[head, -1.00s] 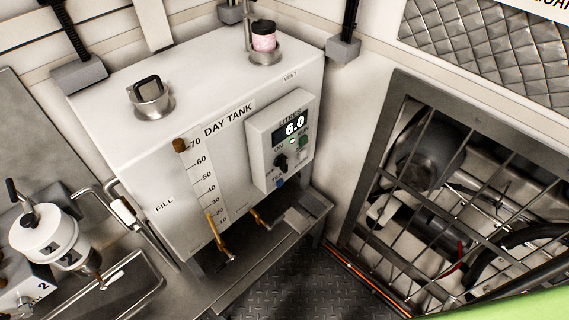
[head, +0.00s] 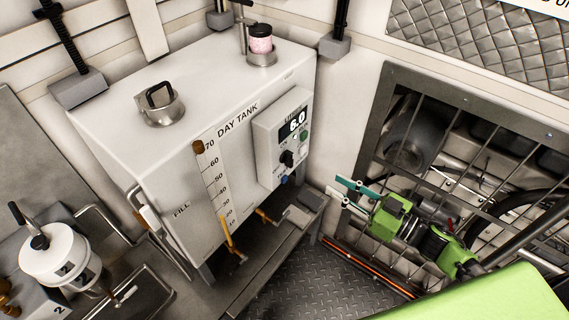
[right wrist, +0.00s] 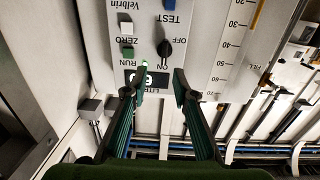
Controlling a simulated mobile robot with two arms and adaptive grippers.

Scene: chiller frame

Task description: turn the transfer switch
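The transfer switch is a small black knob (head: 287,158) low on the grey control box (head: 268,150) on the day tank's front. In the right wrist view the knob (right wrist: 165,48) shows upside down, between ON and OFF marks; its exact setting is hard to tell. My right gripper (head: 346,192) is open and empty, to the right of the box and apart from it. In the right wrist view its teal fingers (right wrist: 160,80) are spread, with the box's lit display (right wrist: 147,79) between them and the knob beyond the tips. My left gripper is not in view.
The box also has a display reading 6.0 (head: 293,122), a green button (head: 303,135) and a blue button (head: 284,180). A barred opening (head: 375,150) lies behind my right arm. The white day tank (head: 150,150) and a lidded white canister (head: 52,255) stand to the left.

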